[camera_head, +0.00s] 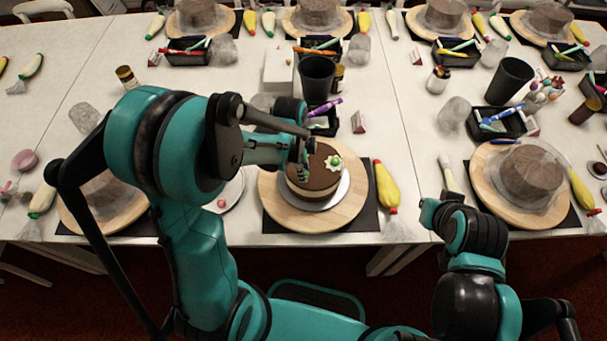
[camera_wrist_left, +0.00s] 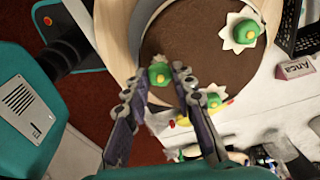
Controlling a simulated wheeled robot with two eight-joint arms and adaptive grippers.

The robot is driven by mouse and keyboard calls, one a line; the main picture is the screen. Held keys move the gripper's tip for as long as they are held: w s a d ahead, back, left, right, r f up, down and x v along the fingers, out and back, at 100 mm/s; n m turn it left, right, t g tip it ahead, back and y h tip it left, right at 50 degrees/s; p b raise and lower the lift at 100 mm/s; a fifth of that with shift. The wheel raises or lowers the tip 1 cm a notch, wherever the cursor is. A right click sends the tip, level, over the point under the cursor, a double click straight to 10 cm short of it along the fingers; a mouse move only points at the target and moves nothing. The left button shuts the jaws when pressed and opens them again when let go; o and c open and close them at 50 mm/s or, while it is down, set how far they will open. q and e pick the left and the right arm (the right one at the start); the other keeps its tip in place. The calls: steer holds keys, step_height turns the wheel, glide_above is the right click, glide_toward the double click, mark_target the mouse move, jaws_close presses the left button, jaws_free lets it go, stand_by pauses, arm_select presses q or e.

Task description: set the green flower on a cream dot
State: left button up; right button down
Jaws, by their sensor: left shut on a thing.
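The round cake (camera_head: 312,182) with a brown top and pale side stands on a wooden turntable (camera_head: 350,210). My left gripper (camera_wrist_left: 159,75) is low over the cake top, its fingertips closed around a green flower (camera_wrist_left: 158,74). Cream (camera_wrist_left: 158,58) shows just beside this flower; I cannot tell whether the flower touches it. Another green flower (camera_wrist_left: 243,33) sits on a cream dot (camera_wrist_left: 229,41) on the cake; it also shows in the head view (camera_head: 334,162). More green and cream shows past the right finger (camera_wrist_left: 213,101). My right gripper's fingers are not visible.
A white plate (camera_head: 235,190) with a small pink item stands left of the turntable. A yellow piping bag (camera_head: 386,187) lies to its right. A black cup (camera_head: 317,78) and a black tray (camera_head: 322,125) stand behind. Other covered cakes (camera_head: 530,173) line the table.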

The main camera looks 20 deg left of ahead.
arm_select(q)
step_height(320, 180, down, 2)
steer(key=shift+f, duration=0.15)
steer(key=shift+f+b, duration=0.2)
steer(key=shift+b, duration=0.25)
steer(key=o, duration=0.7)
steer(key=shift+o, duration=0.2)
steer(key=shift+r, duration=0.1)
